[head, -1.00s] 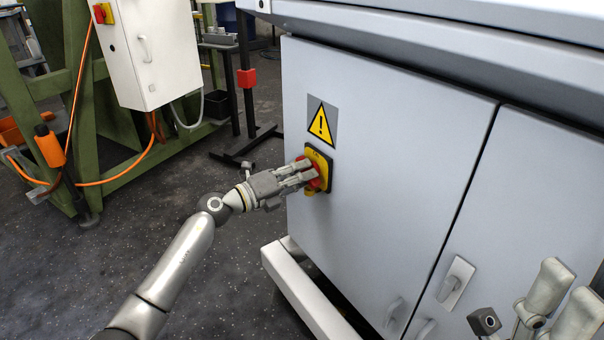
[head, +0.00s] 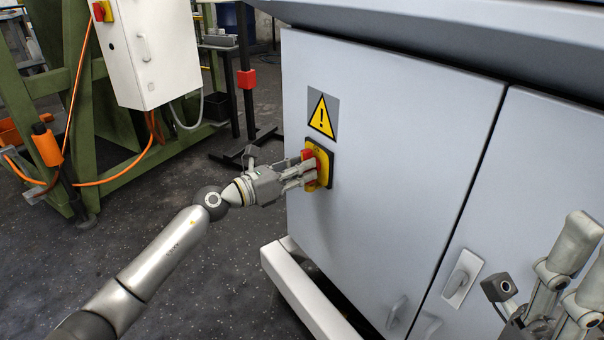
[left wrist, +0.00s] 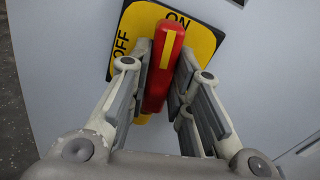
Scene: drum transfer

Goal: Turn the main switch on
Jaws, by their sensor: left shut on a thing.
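The main switch is a red handle (left wrist: 165,65) with a yellow stripe on a yellow plate (left wrist: 205,42) on the grey cabinet door. In the left wrist view the stripe end points close beside the ON label, with OFF to its left. My left gripper (left wrist: 165,95) has its fingers on both sides of the handle and is shut on it. In the head view my left gripper (head: 304,172) reaches the switch from the left and hides part of the handle. My right gripper (head: 560,285) is at the lower right, partly cut off, away from the switch.
A yellow warning sign (head: 322,117) is above the switch. The grey cabinet (head: 400,150) fills the right side, with a white base rail (head: 300,290) below. A white box (head: 155,55) on a green frame (head: 60,90) stands at the left.

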